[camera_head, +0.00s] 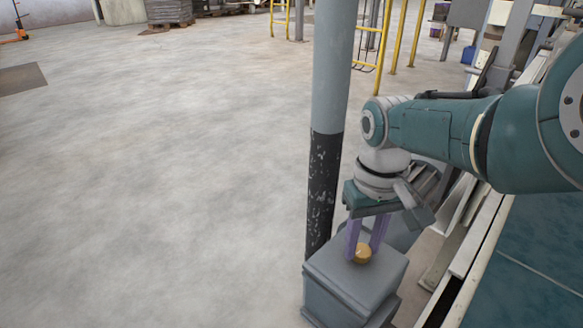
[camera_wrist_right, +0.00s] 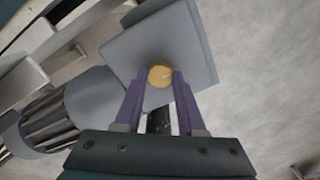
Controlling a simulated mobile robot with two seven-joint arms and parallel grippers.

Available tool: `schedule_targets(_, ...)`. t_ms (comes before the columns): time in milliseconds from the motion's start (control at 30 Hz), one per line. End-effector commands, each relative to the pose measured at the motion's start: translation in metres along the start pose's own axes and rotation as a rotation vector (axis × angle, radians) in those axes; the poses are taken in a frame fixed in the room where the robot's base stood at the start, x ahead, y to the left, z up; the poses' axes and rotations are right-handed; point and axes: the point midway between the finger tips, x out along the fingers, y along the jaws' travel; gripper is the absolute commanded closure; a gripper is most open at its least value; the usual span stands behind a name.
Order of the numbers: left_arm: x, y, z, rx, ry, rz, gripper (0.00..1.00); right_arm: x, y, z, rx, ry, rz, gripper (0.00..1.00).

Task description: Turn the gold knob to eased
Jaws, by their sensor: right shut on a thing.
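The gold knob (camera_head: 362,254) sits on the top face of a grey box (camera_head: 345,275) at the lower right of the head view. My right gripper (camera_head: 362,246) reaches down to it from above with purple fingers. In the right wrist view the gold knob (camera_wrist_right: 160,76) lies between the tips of my right gripper (camera_wrist_right: 160,80), which are shut on it. A pale mark shows on the knob's face, but its setting cannot be read. No label is legible. My left gripper is in neither view.
A grey and black post (camera_head: 328,130) stands just behind the box. A ribbed grey motor (camera_wrist_right: 75,110) is beside the box in the wrist view. A machine frame (camera_head: 480,240) runs along the right. The floor (camera_head: 150,180) on the left is clear.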

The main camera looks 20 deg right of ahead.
Motion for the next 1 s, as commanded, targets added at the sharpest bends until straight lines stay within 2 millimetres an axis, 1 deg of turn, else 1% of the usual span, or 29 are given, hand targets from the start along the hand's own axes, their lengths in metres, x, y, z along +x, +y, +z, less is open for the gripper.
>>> schedule_targets(1000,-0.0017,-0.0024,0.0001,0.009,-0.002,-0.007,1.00,-0.0003,-0.0001,-0.0002,-0.966,0.000,0.001,1.00)
